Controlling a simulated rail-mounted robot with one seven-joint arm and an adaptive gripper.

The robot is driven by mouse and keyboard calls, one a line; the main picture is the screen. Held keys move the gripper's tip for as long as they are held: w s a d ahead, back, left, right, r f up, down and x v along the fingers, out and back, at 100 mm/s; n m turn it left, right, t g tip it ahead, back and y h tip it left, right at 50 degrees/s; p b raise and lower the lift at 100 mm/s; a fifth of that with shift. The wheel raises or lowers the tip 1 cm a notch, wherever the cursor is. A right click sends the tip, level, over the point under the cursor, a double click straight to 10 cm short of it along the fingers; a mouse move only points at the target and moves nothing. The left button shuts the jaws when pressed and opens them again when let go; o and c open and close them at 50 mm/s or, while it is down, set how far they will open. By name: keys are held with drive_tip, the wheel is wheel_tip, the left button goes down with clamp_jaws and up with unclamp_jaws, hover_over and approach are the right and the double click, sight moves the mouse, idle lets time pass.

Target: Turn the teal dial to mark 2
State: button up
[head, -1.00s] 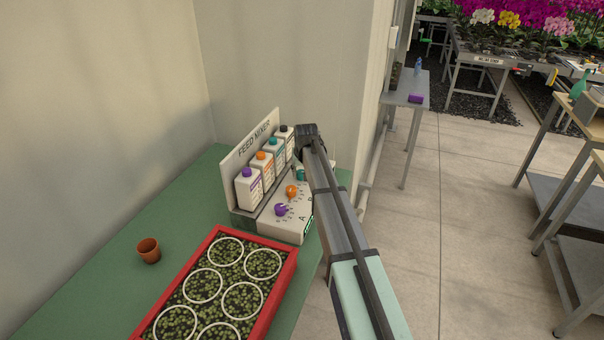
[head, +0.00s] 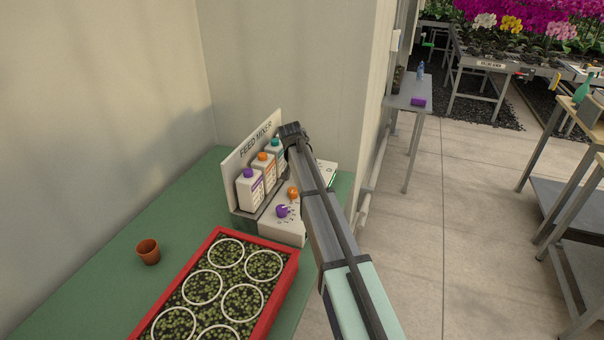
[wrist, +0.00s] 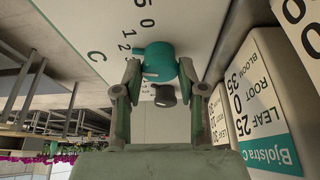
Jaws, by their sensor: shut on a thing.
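The teal dial (wrist: 163,60) sits on the white sloped panel of the feed mixer, near the printed letter C. In the wrist view my gripper (wrist: 160,70) has a finger on each side of the dial and is shut on it. A nub on the dial points left, close to the printed 1 and 2; a small white mark shows on its lower left. I cannot tell exactly which mark it is set to. In the head view my arm hides the teal dial and the fingertips.
The feed mixer (head: 252,150) carries bottles with purple, orange and teal caps. Orange (head: 293,193) and purple (head: 282,211) dials sit beside my arm. A dark knob (wrist: 165,95) is close below the teal dial in the wrist view. A red tray (head: 288,281) and terracotta pot (head: 148,252) stand on the green bench.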

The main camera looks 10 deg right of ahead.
drive_tip(key=shift+s+f, duration=0.1)
drive_tip(key=shift+f, duration=0.05)
drive_tip(key=o, duration=1.1)
drive_tip(key=shift+o, duration=0.2)
drive_tip(key=v, duration=1.2)
drive_tip(key=shift+d, duration=0.1)
